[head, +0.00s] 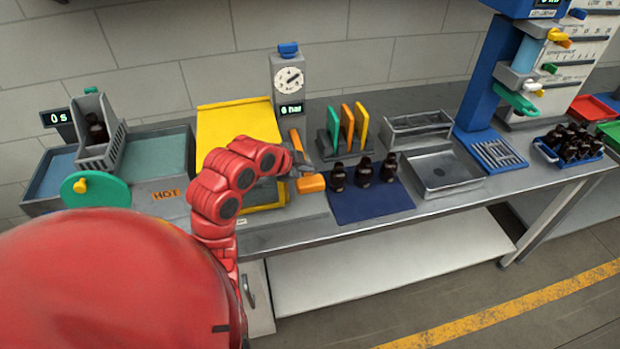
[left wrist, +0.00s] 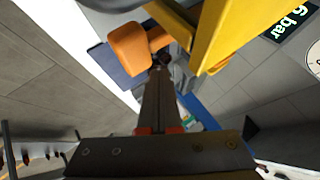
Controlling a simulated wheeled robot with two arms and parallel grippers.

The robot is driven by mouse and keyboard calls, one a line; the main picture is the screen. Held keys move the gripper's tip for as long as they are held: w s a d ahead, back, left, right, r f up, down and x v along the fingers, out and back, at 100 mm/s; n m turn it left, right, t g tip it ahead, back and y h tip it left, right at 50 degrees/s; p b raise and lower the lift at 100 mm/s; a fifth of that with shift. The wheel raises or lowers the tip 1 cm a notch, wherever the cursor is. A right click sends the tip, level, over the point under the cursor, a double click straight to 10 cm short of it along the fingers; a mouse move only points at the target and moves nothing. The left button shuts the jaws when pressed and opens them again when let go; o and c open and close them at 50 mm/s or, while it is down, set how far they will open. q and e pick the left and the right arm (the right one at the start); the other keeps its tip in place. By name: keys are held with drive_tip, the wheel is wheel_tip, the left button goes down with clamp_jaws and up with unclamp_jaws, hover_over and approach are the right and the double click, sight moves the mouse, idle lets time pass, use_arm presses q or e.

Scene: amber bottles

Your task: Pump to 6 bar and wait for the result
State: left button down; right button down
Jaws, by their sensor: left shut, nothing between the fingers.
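The pressure unit (head: 287,72) stands behind the bench with a round dial, and its display (head: 291,110) reads 6 bar. The display also shows in the left wrist view (left wrist: 291,21). A yellow chamber (head: 235,120) stands beside it. An orange handle (head: 311,184) sits low in front of the unit and shows large in the left wrist view (left wrist: 130,50). My left gripper (head: 301,166) is shut and empty, its tips (left wrist: 160,68) close by the handle; I cannot tell whether they touch it. Three dark bottles (head: 364,172) stand on a blue mat (head: 370,206). My right gripper is out of view.
Green, orange and yellow plates (head: 347,124) stand in a rack behind the bottles. A metal tray (head: 445,172) and a blue press (head: 490,100) are to the right, with a crate of bottles (head: 590,158) beyond. A hot bath (head: 160,160) with a basket (head: 97,130) is left.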

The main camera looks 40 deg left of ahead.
use_arm(q)
drive_tip(key=r, duration=0.2)
drive_tip(key=p, duration=0.1)
drive_tip(key=shift+s+d+r, duration=0.15)
drive_tip(key=shift+s+r, duration=0.1)
drive_tip(key=shift+r, duration=0.15)
drive_tip(key=shift+w+r, duration=0.1)
drive_tip(key=shift+r, duration=0.5)
